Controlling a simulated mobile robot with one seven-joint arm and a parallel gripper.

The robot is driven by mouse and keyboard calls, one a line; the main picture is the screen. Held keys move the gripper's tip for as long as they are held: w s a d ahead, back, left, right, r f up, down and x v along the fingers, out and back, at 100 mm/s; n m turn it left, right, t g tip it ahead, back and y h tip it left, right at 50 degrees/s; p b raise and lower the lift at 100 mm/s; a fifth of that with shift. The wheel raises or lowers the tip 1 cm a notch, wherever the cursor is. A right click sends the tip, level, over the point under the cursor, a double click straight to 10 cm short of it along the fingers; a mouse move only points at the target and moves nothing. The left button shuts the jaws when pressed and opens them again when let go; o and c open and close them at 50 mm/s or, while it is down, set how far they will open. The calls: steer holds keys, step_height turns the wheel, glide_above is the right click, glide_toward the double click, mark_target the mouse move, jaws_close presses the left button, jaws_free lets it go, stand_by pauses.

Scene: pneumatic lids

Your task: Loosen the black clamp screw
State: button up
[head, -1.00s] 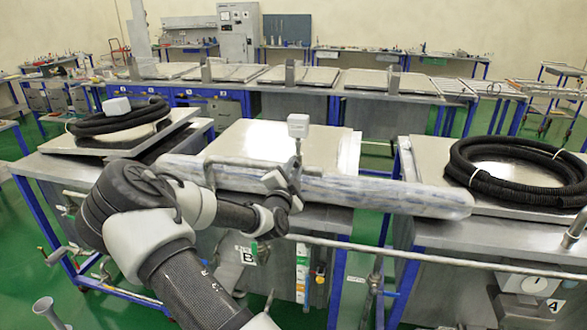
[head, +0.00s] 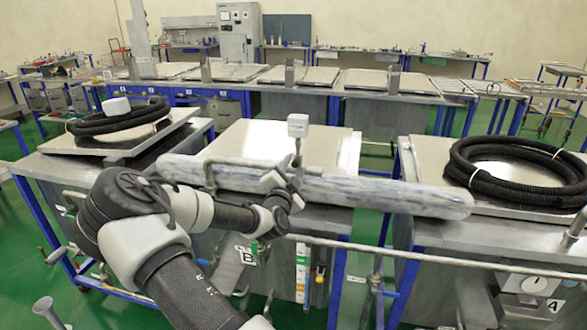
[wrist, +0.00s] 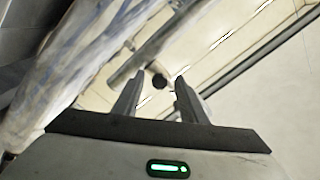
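I cannot tell whether either finger touches the knob. In the head view my wrist and gripper are at the middle, by the grey rail and the long wrapped roll (head: 400,197). The screw cannot be made out there.
The wrapped roll also fills the left of the wrist view, close to my gripper. A white box (head: 298,126) stands on a post above the middle bench lid (head: 330,148). Coiled black hoses (head: 515,190) lie on the right lid and on the left one (head: 120,122).

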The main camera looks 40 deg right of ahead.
steer(key=shift+s+a, duration=0.1)
steer(key=v, duration=1.7)
steer(key=shift+b, duration=0.3)
steer(key=shift+s, duration=0.1)
